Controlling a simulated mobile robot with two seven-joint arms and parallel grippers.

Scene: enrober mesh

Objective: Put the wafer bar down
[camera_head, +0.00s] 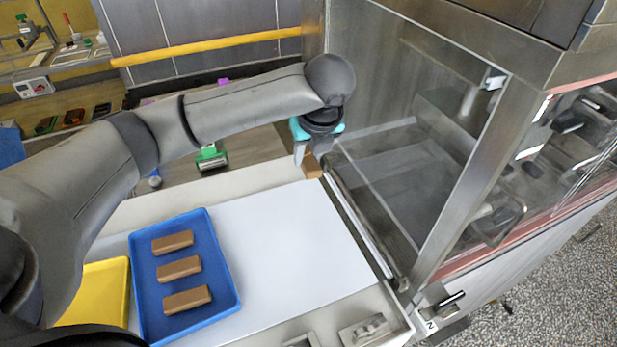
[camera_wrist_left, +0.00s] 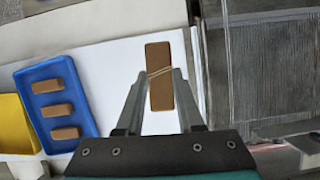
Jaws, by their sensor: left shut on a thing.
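My left gripper (camera_head: 306,152) is shut on a brown wafer bar (camera_head: 313,168), near the far right corner of the white board (camera_head: 275,245). In the left wrist view the wafer bar (camera_wrist_left: 159,97) lies lengthwise between the fingertips (camera_wrist_left: 160,76), with white behind it. I cannot tell whether it touches the surface below. The grey mesh (camera_wrist_left: 270,70) of the enrober lies just right of the bar, across a metal edge. My right gripper is not in view.
A blue tray (camera_head: 223,265) holds three brown bars, beside a yellow tray (camera_head: 118,285). The glass and steel enrober housing (camera_head: 485,165) rises at the right. A green-handled tool (camera_head: 211,158) lies behind the board. The middle of the board is clear.

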